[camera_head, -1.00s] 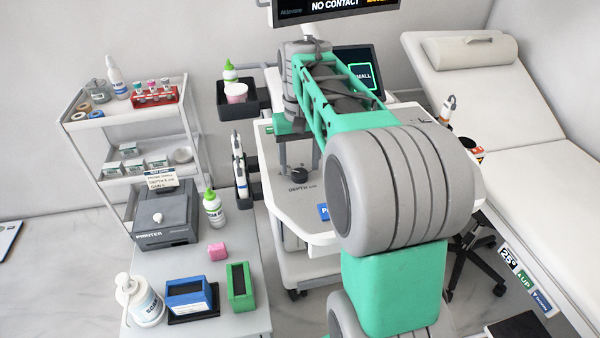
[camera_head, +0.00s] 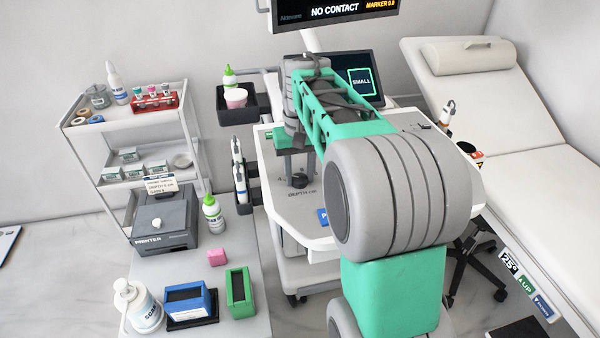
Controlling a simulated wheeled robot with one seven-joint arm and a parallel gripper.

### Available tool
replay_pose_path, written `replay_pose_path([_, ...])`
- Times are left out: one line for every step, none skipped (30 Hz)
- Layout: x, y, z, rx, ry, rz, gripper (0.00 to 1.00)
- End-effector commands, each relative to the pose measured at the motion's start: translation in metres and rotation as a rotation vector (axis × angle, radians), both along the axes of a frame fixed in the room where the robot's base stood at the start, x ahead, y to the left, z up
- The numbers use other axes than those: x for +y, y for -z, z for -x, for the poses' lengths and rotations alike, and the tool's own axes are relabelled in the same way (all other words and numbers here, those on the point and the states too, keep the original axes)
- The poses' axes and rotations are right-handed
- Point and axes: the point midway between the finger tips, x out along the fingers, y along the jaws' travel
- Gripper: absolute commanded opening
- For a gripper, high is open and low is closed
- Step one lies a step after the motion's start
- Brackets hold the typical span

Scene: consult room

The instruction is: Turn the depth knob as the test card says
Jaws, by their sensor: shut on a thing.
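The dark depth knob (camera_head: 298,181) sits on the white console (camera_head: 312,232), above the label "DEPTH cm". My gripper (camera_head: 296,172) is at the knob, shut on it from above; my arm and wrist partly hide the grip. The test card (camera_head: 160,186) stands at the back of the printer (camera_head: 165,222). Its line "DEPTH" shows, but the number is too small to read surely. The lower screen (camera_head: 360,82) shows "SMALL" in a green frame.
A side table at left front carries a soap bottle (camera_head: 144,305), a blue box (camera_head: 190,302), a green box (camera_head: 240,292), a pink block (camera_head: 217,257) and a gel bottle (camera_head: 213,213). Probes (camera_head: 238,165) hang left of the console. An exam couch (camera_head: 490,100) stands at right.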

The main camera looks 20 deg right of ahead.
Motion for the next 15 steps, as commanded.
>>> replay_pose_path([0.0002,-0.0001,0.0000,0.000,-0.001,0.000,0.09])
replay_pose_path([0.0002,-0.0001,0.0000,0.000,-0.001,0.000,0.07])
replay_pose_path([0.0002,-0.0001,0.0000,0.000,-0.001,0.000,0.04])
replay_pose_path([0.0002,-0.0001,0.0000,0.000,-0.001,0.000,0.01])
replay_pose_path([0.0002,-0.0001,0.0000,0.000,-0.001,0.000,0.00])
replay_pose_path([0.0002,-0.0001,0.0000,0.000,-0.001,0.000,0.00])
replay_pose_path([0.0003,-0.0001,0.0000,0.000,-0.001,0.000,0.00])
replay_pose_path([0.0003,-0.0001,-0.0001,0.000,0.000,0.000,0.00])
replay_pose_path([0.0003,-0.0002,0.0000,0.000,0.002,0.000,0.00])
replay_pose_path([0.0003,-0.0003,0.0000,0.000,0.004,0.000,0.00])
replay_pose_path([0.0003,-0.0004,0.0000,0.000,0.007,0.000,0.00])
replay_pose_path([0.0003,-0.0006,0.0000,0.000,0.013,0.000,0.00])
replay_pose_path([0.0003,-0.0007,0.0000,0.001,0.020,0.000,0.00])
replay_pose_path([0.0003,-0.0009,0.0000,0.001,0.028,0.000,0.00])
replay_pose_path([0.0003,-0.0011,0.0000,0.001,0.039,0.000,0.00])
